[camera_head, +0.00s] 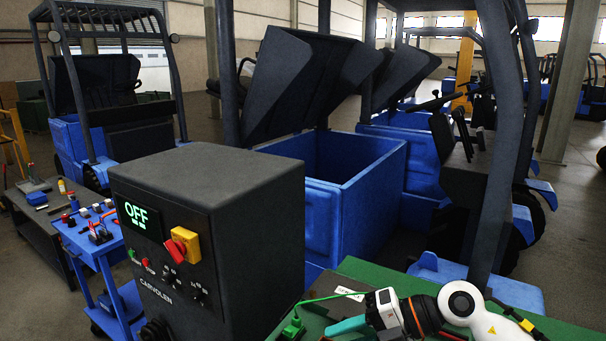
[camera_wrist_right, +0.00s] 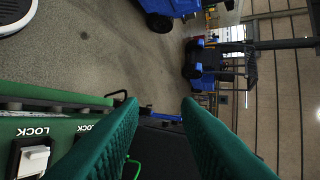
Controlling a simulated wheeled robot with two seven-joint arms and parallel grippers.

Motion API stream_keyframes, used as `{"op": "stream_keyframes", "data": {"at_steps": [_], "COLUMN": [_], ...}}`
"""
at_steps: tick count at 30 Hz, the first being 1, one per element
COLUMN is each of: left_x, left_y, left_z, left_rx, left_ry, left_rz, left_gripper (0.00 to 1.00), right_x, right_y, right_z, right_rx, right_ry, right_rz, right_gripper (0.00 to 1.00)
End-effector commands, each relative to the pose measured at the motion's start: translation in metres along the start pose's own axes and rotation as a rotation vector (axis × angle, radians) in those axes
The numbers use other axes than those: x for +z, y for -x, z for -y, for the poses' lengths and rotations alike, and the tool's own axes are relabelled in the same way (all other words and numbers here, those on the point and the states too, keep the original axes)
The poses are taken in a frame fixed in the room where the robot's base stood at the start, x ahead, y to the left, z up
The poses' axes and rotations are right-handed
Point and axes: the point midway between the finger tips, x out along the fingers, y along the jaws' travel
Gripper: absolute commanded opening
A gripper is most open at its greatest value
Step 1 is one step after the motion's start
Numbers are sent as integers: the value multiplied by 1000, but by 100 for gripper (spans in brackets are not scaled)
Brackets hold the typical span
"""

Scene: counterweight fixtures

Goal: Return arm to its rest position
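My right gripper (camera_head: 350,325) comes in at the bottom right of the head view, with teal fingers over a green-edged panel. In the right wrist view its two ribbed fingers (camera_wrist_right: 160,108) stand apart with nothing visible between their tips. Part of my white, black and orange right arm (camera_head: 462,304) shows to the right of the gripper. My left arm and left gripper are not in view.
A dark charger cabinet (camera_head: 205,230) with an "OFF" display stands at left centre. A green plug (camera_head: 293,328) with a green cable is left of my right gripper. A white LOCK switch (camera_wrist_right: 34,160) shows beside the fingers. Blue forklifts (camera_head: 345,185) stand behind.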

Motion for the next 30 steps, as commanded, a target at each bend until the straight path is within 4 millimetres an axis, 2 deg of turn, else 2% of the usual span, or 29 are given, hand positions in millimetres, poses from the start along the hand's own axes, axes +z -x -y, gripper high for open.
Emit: {"op": "stream_keyframes", "data": {"at_steps": [1,2,3,6,9,11,14,17,20,21,24,27,30], "left_x": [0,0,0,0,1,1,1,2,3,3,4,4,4], "left_y": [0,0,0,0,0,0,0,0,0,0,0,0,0], "left_z": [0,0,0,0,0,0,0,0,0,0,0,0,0], "left_rx": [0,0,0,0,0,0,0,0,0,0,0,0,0], "left_ry": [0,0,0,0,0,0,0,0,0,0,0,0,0], "left_rz": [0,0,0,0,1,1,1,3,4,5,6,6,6], "left_gripper": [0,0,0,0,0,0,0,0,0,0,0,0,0], "right_x": [13,18,22,23,12,3,-13,-22,-14,-5,28,65,100], "right_y": [-14,-17,-18,-7,16,32,56,73,80,80,74,66,59], "right_z": [19,32,47,76,84,77,46,-6,-72,-100,-163,-205,-234], "right_rx": [-164,-261,-387,-678,-921,-1039,-1177,-1233,-1197,-1156,-1009,-844,-689], "right_ry": [-19,-34,-61,-168,-326,-446,-676,-940,-1226,-1345,-1613,-1812,-1959], "right_rz": [7,-3,-22,-109,-244,-343,-535,-745,-954,-1033,-1194,-1292,-1348], "right_gripper": [30,30,30,30,30,30,30,30,30,30,30,30,30]}}
